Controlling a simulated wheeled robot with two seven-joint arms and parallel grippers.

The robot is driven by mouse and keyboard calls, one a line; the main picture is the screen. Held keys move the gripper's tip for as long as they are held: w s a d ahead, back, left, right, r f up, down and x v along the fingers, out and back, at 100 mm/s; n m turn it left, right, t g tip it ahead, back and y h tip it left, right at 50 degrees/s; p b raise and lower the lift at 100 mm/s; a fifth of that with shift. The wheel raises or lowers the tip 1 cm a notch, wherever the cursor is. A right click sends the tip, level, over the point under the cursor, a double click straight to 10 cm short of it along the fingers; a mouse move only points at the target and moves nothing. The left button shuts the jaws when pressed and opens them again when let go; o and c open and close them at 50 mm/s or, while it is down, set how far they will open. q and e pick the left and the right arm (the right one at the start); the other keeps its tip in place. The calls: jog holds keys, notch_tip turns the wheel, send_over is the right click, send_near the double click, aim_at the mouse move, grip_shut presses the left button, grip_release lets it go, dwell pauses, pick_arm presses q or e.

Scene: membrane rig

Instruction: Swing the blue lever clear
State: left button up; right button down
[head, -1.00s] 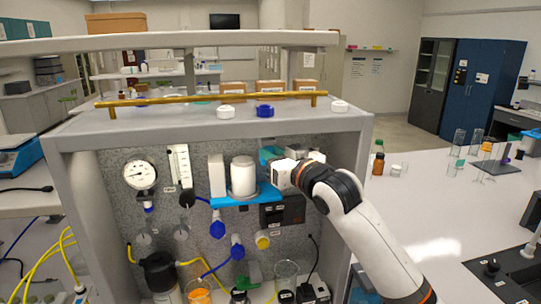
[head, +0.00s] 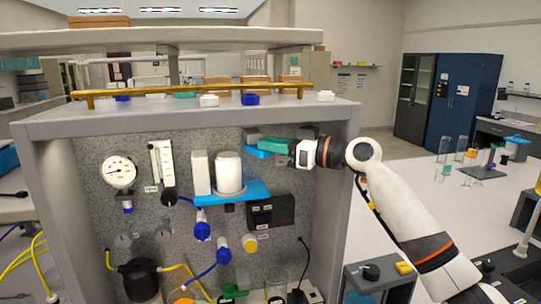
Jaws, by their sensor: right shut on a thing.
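The rig's back panel (head: 130,235) carries several blue parts, and I cannot tell for sure which is the blue lever. Two blue valve-like fittings (head: 202,229) sit at the middle, one lower right of the other. A flat blue piece (head: 257,152) projects at the upper right, beside a teal-green block (head: 276,144). My right gripper (head: 293,152) comes in from the right and is shut at the right end of the teal-green block. Its fingertips are small and partly hidden there. My left gripper is not in view.
A white cylinder (head: 229,172) stands on a blue shelf (head: 240,194) left of my gripper. The rig's right post (head: 340,205) and top board (head: 190,118) frame the space around it. A dark box (head: 270,211) is below. Glassware (head: 443,158) stands on the right bench.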

jog(key=shift+w+d+n+g+b, duration=0.15)
jog(key=shift+n+g+b, duration=0.15)
jog(key=shift+g, duration=0.2)
jog(key=c, duration=1.3)
grip_release()
jog(key=shift+o, duration=0.2)
